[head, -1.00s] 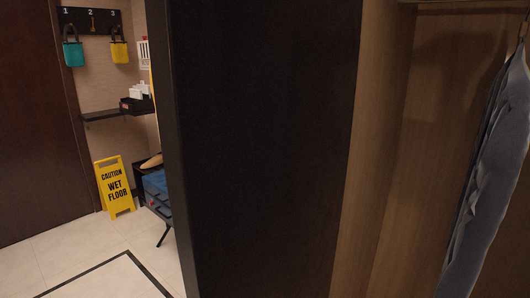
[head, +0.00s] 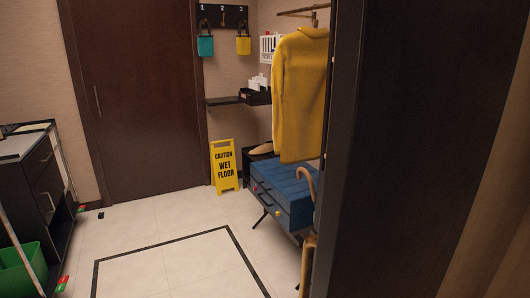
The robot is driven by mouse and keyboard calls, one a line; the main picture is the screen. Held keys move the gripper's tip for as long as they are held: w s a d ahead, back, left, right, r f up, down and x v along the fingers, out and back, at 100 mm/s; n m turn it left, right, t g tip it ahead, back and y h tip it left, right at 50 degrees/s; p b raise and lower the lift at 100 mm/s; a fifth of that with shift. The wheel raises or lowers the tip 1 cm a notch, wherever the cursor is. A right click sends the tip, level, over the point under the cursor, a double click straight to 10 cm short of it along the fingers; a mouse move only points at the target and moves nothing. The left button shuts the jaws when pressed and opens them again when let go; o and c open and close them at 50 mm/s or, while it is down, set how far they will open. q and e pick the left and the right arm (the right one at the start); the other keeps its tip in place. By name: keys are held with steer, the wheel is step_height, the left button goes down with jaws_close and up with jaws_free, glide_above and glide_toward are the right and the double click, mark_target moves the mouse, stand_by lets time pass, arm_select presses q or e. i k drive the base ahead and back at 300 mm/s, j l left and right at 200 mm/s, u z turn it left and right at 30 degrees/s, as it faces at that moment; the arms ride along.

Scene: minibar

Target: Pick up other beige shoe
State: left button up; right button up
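A small beige item (head: 261,150) lies on a black box or rack (head: 249,161) behind the blue suitcase in the head view. It is partly hidden, and I cannot tell whether it is a beige shoe. No other thing that could be a beige shoe shows. Neither of my grippers is in view.
A dark partition (head: 400,150) fills the right side. Beside it are a blue suitcase (head: 283,188) on a stand and a yellow coat (head: 299,95). A yellow wet-floor sign (head: 223,167) stands by the door (head: 135,100). A dark cabinet (head: 40,180) and green bin (head: 22,270) are left. The middle floor is clear.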

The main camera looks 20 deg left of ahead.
mark_target(267, 148)
steer(key=k+j, duration=0.1)
steer(key=j, duration=1.55)
steer(key=i+j, duration=0.35)
steer(key=j, duration=0.15)
steer(key=i+j, duration=0.75)
steer(key=j, duration=0.2)
steer(key=i+j+z, duration=0.1)
steer(key=i+j, duration=1.2)
steer(key=i, duration=0.15)
steer(key=i+j, duration=1)
steer(key=i+l+z, duration=0.05)
steer(key=i+l, duration=0.05)
steer(key=i, duration=0.05)
